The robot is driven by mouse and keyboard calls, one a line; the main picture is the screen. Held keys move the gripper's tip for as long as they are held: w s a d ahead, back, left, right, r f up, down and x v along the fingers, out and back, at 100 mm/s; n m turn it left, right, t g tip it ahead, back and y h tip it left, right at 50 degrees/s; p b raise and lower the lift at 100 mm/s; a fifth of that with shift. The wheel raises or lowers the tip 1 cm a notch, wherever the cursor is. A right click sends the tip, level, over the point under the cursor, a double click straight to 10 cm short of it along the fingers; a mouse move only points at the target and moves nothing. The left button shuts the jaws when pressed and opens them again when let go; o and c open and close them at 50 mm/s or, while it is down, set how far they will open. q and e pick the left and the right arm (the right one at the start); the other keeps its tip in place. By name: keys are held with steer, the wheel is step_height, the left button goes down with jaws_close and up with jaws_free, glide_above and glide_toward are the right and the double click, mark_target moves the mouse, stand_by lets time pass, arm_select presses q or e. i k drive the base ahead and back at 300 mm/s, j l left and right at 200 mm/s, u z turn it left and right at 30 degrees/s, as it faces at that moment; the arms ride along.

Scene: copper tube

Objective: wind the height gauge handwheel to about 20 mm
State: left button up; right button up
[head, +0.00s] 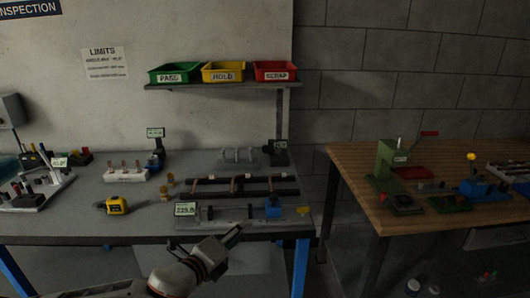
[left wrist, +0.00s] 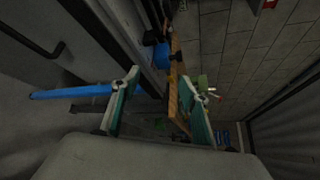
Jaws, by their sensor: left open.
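My left gripper (head: 237,233) is at the bench's front edge, in front of a long measuring fixture and well away from the post. In the left wrist view the left gripper (left wrist: 160,84) has its two green-padded fingers apart, with nothing between them. My right gripper is not in view.
The measuring fixture has a lit display (head: 185,209) and a blue block (head: 272,207). Copper tubes lie on dark rails (head: 240,192) behind it. A yellow tape measure (head: 117,204) is on the left. A wooden table (head: 350,165) stands right, across a gap.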

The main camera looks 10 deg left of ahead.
mark_target(266, 148)
steer(key=i, duration=1.5)
